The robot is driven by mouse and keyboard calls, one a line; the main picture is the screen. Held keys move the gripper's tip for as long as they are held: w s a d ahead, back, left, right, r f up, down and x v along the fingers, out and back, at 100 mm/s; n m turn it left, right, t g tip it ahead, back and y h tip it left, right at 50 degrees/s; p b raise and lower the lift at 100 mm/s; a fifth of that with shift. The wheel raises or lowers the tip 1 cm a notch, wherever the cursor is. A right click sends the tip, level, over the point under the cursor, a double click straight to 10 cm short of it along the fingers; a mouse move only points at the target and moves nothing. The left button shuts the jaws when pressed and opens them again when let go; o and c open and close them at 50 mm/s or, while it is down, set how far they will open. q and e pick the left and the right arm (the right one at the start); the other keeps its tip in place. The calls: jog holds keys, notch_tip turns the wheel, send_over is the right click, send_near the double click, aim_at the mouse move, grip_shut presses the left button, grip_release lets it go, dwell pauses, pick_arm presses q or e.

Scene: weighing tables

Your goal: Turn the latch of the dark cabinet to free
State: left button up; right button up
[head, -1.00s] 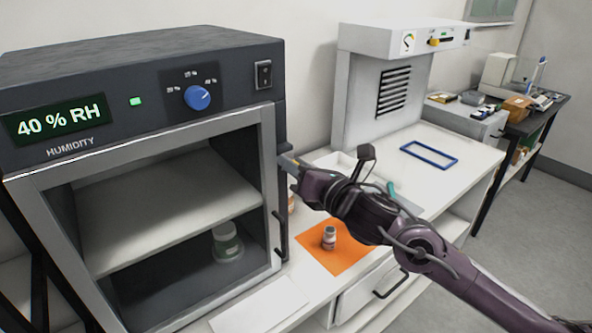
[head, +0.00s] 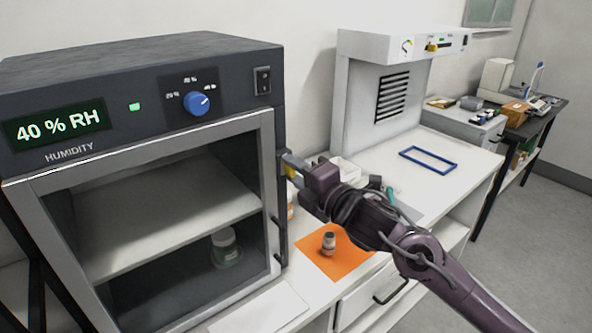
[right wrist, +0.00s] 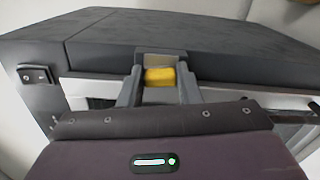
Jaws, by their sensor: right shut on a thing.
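The dark humidity cabinet (head: 150,57) fills the left of the head view, with its grey-framed front door (head: 268,170) shut. My right gripper (head: 289,168) is at the door's right edge, at about mid-height. In the right wrist view, the two fingers of my right gripper (right wrist: 160,84) are shut on the yellow latch (right wrist: 160,76), which sits in front of a grey bracket. In the head view the latch is mostly hidden by the gripper, so its exact angle is hard to tell. My left gripper is in neither view.
A dark door handle (head: 279,240) is below the gripper. A small bottle (head: 328,243) stands on an orange mat (head: 352,262) to the right. A blue frame (head: 428,160) lies on the white bench farther right.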

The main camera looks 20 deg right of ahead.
jog(key=shift+m, duration=0.9)
jog(key=o, duration=1)
jog(key=shift+f, duration=0.1)
jog(key=shift+s, duration=0.1)
jog(key=shift+s+d+f, duration=0.1)
jog(key=shift+s+d, duration=0.1)
jog(key=shift+s, duration=0.1)
jog(key=shift+b+v, duration=1.15)
jog(key=shift+v, duration=2.35)
